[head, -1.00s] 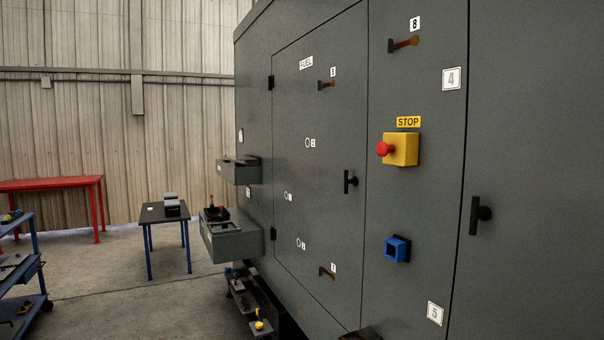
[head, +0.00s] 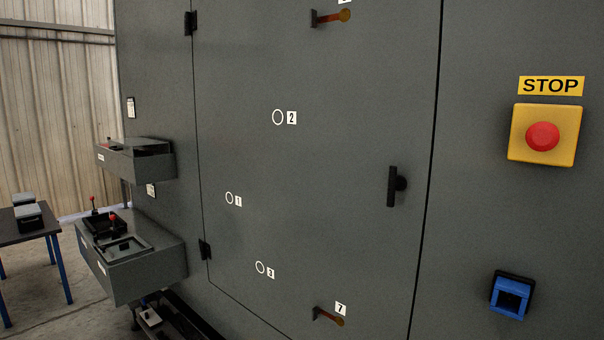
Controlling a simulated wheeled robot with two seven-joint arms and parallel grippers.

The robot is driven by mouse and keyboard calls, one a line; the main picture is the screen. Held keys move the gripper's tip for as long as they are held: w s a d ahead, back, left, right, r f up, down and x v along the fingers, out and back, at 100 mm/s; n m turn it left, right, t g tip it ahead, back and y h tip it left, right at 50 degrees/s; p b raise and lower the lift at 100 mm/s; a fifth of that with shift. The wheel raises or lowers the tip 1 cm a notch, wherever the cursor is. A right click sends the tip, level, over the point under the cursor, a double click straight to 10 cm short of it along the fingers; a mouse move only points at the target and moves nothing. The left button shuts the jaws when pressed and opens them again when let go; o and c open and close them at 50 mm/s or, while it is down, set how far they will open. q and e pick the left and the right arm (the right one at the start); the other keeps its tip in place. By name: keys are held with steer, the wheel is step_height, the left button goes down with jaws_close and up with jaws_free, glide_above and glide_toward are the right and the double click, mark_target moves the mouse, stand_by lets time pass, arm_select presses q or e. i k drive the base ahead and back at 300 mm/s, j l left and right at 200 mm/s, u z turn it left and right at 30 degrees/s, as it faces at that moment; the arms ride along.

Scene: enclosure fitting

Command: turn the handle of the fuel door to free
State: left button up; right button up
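The fuel door (head: 330,160) is a large grey panel in the middle of the head view, with hinges on its left edge. Its handle (head: 393,186) is a black T-shaped bar near the door's right edge, and the bar stands upright. The door looks closed in its frame. The FUEL label seen earlier is outside the picture now. Neither of my grippers shows in the head view.
A yellow box with a red stop button (head: 543,136) and a blue socket (head: 511,295) stick out right of the door. Latches (head: 330,17) and (head: 328,316) sit at the door's top and bottom. Grey shelves (head: 135,160) jut out at left, near a table (head: 30,232).

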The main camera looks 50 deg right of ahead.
mark_target(394, 184)
steer(key=i+j+z, duration=0.1)
steer(key=i+z, duration=0.35)
steer(key=i+j+z, duration=0.2)
steer(key=i+z, duration=0.2)
steer(key=i+j+z, duration=0.45)
steer(key=k+l, duration=0.1)
